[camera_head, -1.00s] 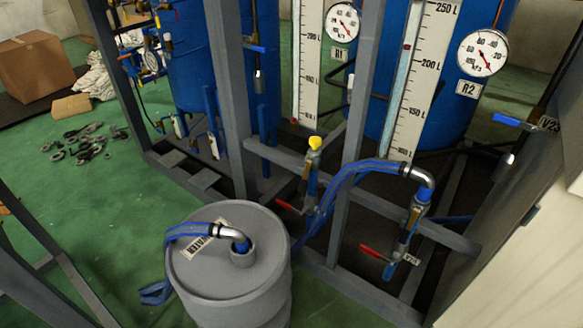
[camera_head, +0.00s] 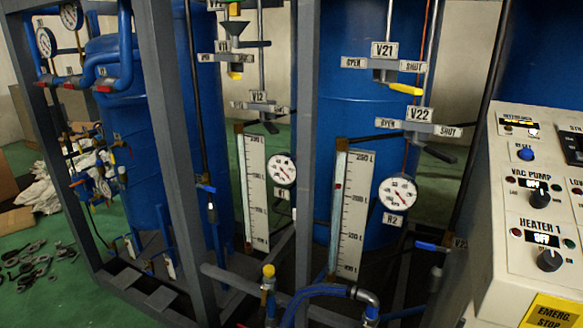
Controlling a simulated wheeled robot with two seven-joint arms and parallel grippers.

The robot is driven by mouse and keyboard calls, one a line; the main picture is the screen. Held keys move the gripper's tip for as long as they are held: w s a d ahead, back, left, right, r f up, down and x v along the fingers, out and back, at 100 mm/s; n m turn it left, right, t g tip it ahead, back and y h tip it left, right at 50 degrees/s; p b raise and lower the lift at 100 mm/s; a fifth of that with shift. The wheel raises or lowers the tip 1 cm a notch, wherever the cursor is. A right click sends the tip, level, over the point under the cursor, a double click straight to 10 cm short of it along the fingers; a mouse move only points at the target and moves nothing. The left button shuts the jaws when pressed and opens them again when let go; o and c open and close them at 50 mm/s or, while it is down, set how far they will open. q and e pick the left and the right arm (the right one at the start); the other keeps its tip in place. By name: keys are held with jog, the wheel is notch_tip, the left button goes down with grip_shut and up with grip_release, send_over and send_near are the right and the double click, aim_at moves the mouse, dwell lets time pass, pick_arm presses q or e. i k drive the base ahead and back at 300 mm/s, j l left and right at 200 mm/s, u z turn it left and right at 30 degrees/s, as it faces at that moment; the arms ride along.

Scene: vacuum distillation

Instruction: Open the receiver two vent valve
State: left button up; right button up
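Receiver two is the blue tank (camera_head: 350,110) behind the frame, with the R2 plate (camera_head: 393,219) and a round gauge (camera_head: 398,194). Three tagged valves are near it. V21 (camera_head: 384,50) has a yellow handle (camera_head: 405,89) turned right, toward its SHUT plate (camera_head: 413,66). V22 (camera_head: 420,114) has a black handle (camera_head: 439,153) turned right, toward the SHUT side. Lower right, a blue handle (camera_head: 430,246) lies beside a partly hidden tag (camera_head: 460,243) on a dark pipe. No label in view says which valve is the vent. Neither of my grippers is in view.
Grey frame posts (camera_head: 303,120) stand in front of the tanks. A control panel (camera_head: 530,200) with knobs fills the right side. A white level scale (camera_head: 350,215) stands before receiver two. V12 (camera_head: 259,97) and the R1 gauge (camera_head: 282,169) are to the left.

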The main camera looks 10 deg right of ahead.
aim_at(418, 243)
jog(key=z, duration=1.2)
jog(key=k+l, duration=0.05)
